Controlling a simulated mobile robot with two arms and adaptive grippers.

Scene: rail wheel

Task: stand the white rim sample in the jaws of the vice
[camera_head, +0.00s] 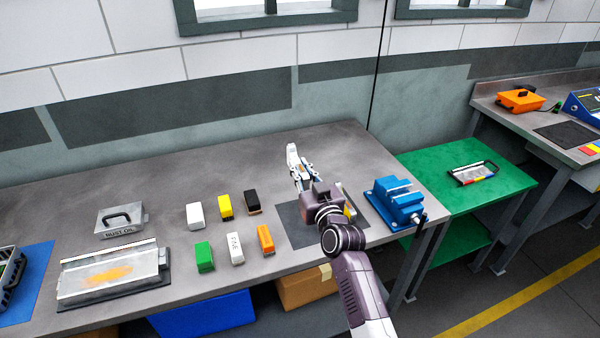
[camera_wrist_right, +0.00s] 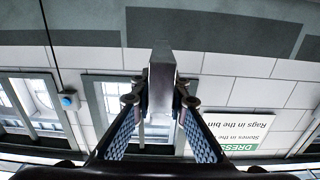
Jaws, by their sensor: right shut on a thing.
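My right gripper (camera_head: 301,173) is raised above the dark mat at the middle of the bench. It is shut on the white rim sample (camera_head: 292,154), which sticks up past the fingertips. In the right wrist view the sample (camera_wrist_right: 161,85) is a plain pale grey block between the two fingertips (camera_wrist_right: 160,101). The blue vice (camera_head: 393,202) stands at the bench's right end, to the right of my gripper and apart from it. I cannot clearly see between its jaws. My left gripper is not in view.
Several coloured blocks (camera_head: 204,256) stand left of the dark mat (camera_head: 296,229). A rust oil box (camera_head: 121,222) and a metal tray (camera_head: 75,286) are farther left. A green table (camera_head: 513,180) adjoins on the right. The bench's back strip is clear.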

